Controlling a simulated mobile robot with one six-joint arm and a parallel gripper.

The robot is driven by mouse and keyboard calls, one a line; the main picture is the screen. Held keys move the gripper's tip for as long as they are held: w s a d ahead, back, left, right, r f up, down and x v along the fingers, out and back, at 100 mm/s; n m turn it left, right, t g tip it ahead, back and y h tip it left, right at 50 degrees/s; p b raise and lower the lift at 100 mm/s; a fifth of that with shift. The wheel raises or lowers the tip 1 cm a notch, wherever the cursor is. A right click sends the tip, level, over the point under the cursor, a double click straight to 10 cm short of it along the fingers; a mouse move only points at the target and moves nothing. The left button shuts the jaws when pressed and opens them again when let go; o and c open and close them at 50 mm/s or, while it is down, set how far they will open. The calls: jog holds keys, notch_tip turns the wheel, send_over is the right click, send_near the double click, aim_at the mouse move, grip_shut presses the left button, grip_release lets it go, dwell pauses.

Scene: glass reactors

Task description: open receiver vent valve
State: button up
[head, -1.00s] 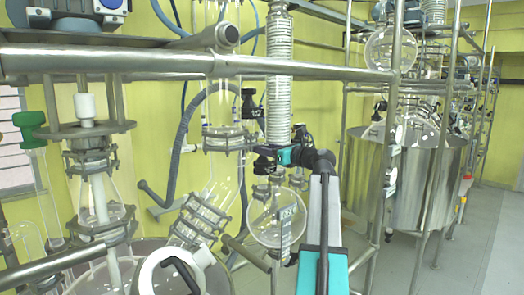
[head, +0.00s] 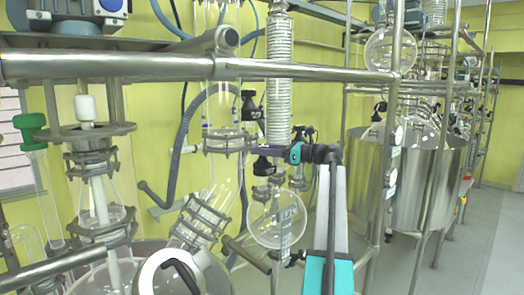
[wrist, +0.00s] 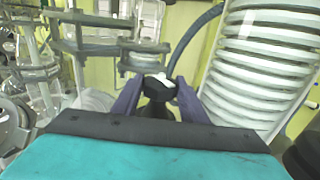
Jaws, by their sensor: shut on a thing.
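The receiver (head: 277,218) is a round glass flask with a printed label, below the coiled column in the head view. A black valve knob (head: 263,166) sits just above its neck. My gripper (head: 266,151) reaches in from the right at the knob's height, in front of the column's lower end. In the wrist view its two purple fingers (wrist: 158,95) are shut on a black knob (wrist: 157,87) with a white mark on top. The knob lies between the fingers. The valve's stem and opening are hidden.
The white ribbed column (wrist: 262,65) stands close on the right in the wrist view. Metal clamps (wrist: 98,47) and glassware are on the left. In the head view a steel rail (head: 180,66) crosses above, and a steel post (head: 386,170) stands right of my arm.

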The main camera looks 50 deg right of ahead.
jog(key=o, duration=0.9)
jog(key=shift+c, duration=0.2)
jog(key=v, duration=0.8)
jog(key=shift+s, duration=0.1)
dwell(0.4)
